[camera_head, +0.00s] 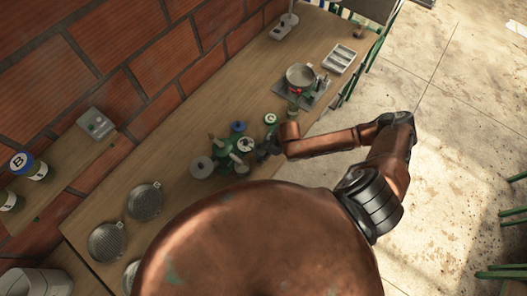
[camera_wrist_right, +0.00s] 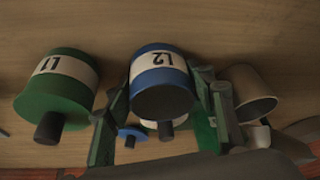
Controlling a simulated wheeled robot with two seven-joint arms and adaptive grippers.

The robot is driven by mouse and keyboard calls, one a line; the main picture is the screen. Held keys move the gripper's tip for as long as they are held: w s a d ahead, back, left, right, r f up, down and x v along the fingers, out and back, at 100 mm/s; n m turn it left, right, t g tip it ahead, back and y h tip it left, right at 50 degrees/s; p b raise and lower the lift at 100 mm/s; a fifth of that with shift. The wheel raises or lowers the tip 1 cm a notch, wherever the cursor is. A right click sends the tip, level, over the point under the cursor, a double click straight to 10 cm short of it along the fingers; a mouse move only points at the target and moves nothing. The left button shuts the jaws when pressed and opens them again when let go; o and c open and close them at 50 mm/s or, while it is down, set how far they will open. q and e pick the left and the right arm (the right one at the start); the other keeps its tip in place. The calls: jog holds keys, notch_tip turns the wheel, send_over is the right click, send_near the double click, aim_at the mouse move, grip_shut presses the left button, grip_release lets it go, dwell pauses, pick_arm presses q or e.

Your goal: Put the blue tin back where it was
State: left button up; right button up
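The blue tin (camera_wrist_right: 160,82), with a white band marked L2 and a dark knob, shows in the right wrist view between the two fingers of my right gripper (camera_wrist_right: 158,115). The fingers are spread on either side of it, with a gap at least on the left. A green tin (camera_wrist_right: 58,92) marked L1 is beside it on the left. In the head view my right gripper (camera_head: 262,152) is small and dark, among a cluster of green and blue things on the table; I cannot tell there which is the blue tin. My left gripper is not in view.
A grey cup (camera_wrist_right: 254,92) is close to the right finger. Round grey discs (camera_head: 145,201) lie along the wooden table (camera_head: 195,125), by a brick wall (camera_head: 115,100). A scale with a pan (camera_head: 300,76) and a grey tray (camera_head: 340,58) stand farther along. A side shelf (camera_head: 82,155) bears tins.

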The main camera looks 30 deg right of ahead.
jog(key=o, duration=0.3)
jog(key=shift+r, duration=0.25)
jog(key=v, duration=1.2)
